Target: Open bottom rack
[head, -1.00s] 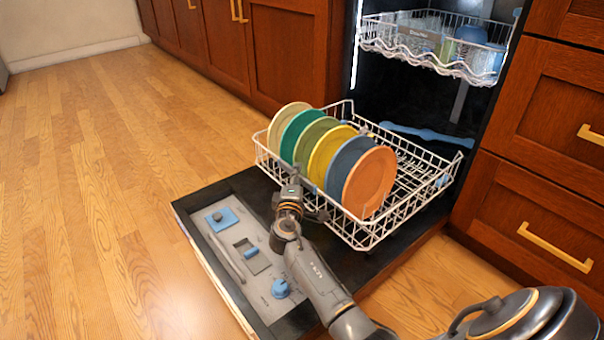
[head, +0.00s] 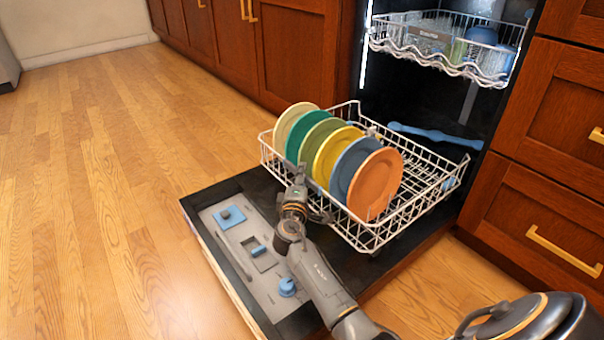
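The white wire bottom rack (head: 352,237) sits out over the lowered dishwasher door (head: 262,296), its back end close to the dark opening. Several coloured plates stand upright in it, from a cream plate (head: 284,128) to an orange plate (head: 375,185) nearest me. My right gripper (head: 299,180) is at the rack's front side, at the rim by the plates. Its fingers are small and partly hidden by its own body and the rack, so I cannot tell whether they are closed on the wire. My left gripper is not in view.
The upper rack (head: 432,54), holding cups, is inside the dishwasher above. A blue spray arm (head: 436,136) shows behind the bottom rack. Wooden cabinets flank the opening, with a drawer handle (head: 563,251) at right. The wooden floor (head: 90,200) at left is clear.

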